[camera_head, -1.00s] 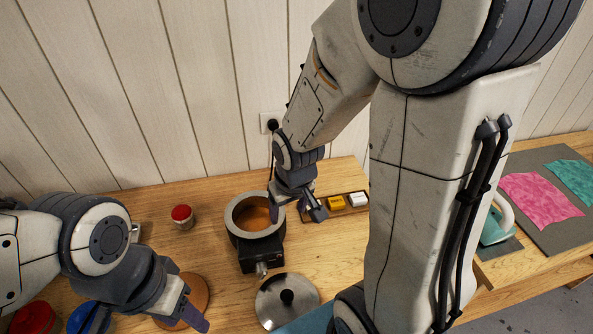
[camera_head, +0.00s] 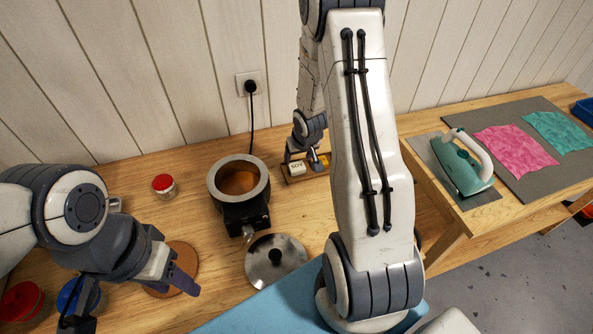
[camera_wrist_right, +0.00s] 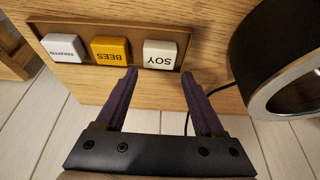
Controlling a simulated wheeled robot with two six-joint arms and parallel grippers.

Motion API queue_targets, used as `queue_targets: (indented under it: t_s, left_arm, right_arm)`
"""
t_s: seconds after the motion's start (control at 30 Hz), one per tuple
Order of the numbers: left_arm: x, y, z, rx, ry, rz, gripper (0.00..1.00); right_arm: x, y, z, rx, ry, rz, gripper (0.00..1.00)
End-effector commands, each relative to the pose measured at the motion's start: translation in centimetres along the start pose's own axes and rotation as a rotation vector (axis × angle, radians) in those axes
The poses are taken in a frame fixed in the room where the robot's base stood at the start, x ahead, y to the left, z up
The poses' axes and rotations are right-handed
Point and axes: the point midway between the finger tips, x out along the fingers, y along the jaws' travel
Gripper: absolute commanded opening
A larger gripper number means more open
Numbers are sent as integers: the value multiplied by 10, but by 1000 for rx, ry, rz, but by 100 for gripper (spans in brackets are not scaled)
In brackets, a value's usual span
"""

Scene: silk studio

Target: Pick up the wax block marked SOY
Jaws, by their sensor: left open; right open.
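The white wax block marked SOY (camera_head: 297,167) sits in a shallow wooden tray (camera_wrist_right: 108,31), at the end nearest the pot. It also shows in the right wrist view (camera_wrist_right: 161,54), with its lettering upside down. My right gripper (camera_wrist_right: 158,74) is open and empty, its two fingertips just short of the SOY block and roughly to either side of it. In the head view my right gripper (camera_head: 302,158) is at the tray, partly covering the blocks. My left gripper (camera_head: 132,308) is open and empty over the near left of the table.
In the wrist view a yellow BEES block (camera_wrist_right: 110,50) and a whitish PARAFFIN block (camera_wrist_right: 63,47) share the tray. A melting pot (camera_head: 240,182) stands close beside it. A lid (camera_head: 276,262), a red-topped jar (camera_head: 163,185) and an iron (camera_head: 468,163) are also on the tables.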

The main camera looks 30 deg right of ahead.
Motion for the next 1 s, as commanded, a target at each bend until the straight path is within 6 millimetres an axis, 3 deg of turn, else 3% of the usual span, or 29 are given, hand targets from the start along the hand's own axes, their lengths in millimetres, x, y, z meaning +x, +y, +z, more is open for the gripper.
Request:
queue_targets:
  t_s: [0.33,0.67,0.83,1.0]
  left_arm:
    - [-5,0,0,1,0,0,50]
    - [-5,0,0,1,0,0,50]
    - [-5,0,0,1,0,0,50]
    - [-5,0,0,1,0,0,50]
  right_arm:
    - [42,2,5,0,-3,0,70]
    - [50,2,5,0,-1,1,70]
    - [50,2,5,0,-1,0,9]
    - [50,2,5,0,-1,0,7]
